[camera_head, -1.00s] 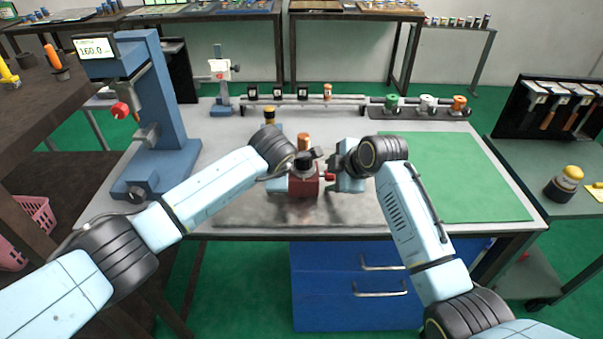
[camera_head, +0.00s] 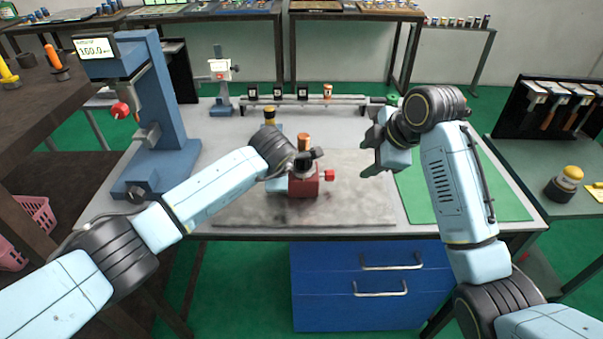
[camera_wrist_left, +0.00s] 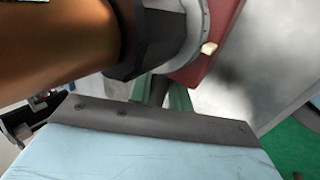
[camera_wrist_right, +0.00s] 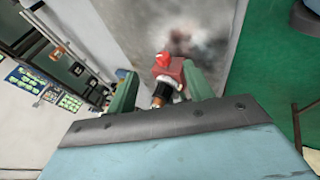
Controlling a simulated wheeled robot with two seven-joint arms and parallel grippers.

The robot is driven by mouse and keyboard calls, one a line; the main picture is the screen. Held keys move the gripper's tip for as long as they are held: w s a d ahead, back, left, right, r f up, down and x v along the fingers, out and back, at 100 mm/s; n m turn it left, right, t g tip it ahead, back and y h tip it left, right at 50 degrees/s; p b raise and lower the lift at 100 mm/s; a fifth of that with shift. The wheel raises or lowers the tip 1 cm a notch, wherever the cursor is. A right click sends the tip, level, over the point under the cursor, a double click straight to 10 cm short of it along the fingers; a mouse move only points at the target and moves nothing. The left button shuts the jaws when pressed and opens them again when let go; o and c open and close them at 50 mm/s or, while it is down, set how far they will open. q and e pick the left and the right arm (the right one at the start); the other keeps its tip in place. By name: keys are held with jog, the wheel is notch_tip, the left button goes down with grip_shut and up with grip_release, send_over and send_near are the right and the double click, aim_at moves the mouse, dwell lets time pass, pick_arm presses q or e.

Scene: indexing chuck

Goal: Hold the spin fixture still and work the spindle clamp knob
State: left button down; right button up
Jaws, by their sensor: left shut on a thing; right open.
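The spin fixture is a dark red block (camera_head: 304,187) on the grey plate in the middle of the bench, with a copper-coloured cylinder (camera_head: 304,142) at its upper back. A red clamp knob (camera_head: 329,175) sticks out of its right side; it also shows in the right wrist view (camera_wrist_right: 162,60). My left gripper (camera_head: 278,185) is shut at the fixture's left side, its fingers mostly hidden; the cylinder fills the upper left of the left wrist view (camera_wrist_left: 60,45). My right gripper (camera_head: 368,158) is open and empty, to the right of the knob and apart from it.
A blue press-like stand (camera_head: 165,110) with a display stands at the bench's left. A rail with several collars (camera_head: 305,99) runs along the back. A green mat (camera_head: 470,185) covers the right side. The plate between knob and right gripper is clear.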

aim_at(333, 173)
jog(key=d+f+h, duration=0.1)
jog(key=d+f, duration=0.1)
jog(key=d, duration=0.2)
jog(key=d+f+m+h, duration=0.1)
jog(key=d+f, duration=0.1)
jog(key=d, duration=0.2)
jog(key=w+d+f+h, duration=0.1)
jog(key=d+h, duration=0.1)
jog(key=d, duration=0.2)
jog(key=shift+d+f+g, duration=0.2)
jog(key=shift+f+g, duration=0.2)
jog(key=d+f+h, duration=0.1)
jog(key=d, duration=0.2)
jog(key=s+d+f+m+g+h, duration=0.1)
jog(key=d, duration=0.3)
jog(key=s+d+f+h, duration=0.1)
jog(key=d+f, duration=0.1)
jog(key=d, duration=0.2)
jog(key=shift+s+d+g+h, duration=0.2)
jog(key=shift+d+g+h, duration=0.05)
jog(key=shift+g+h, duration=0.15)
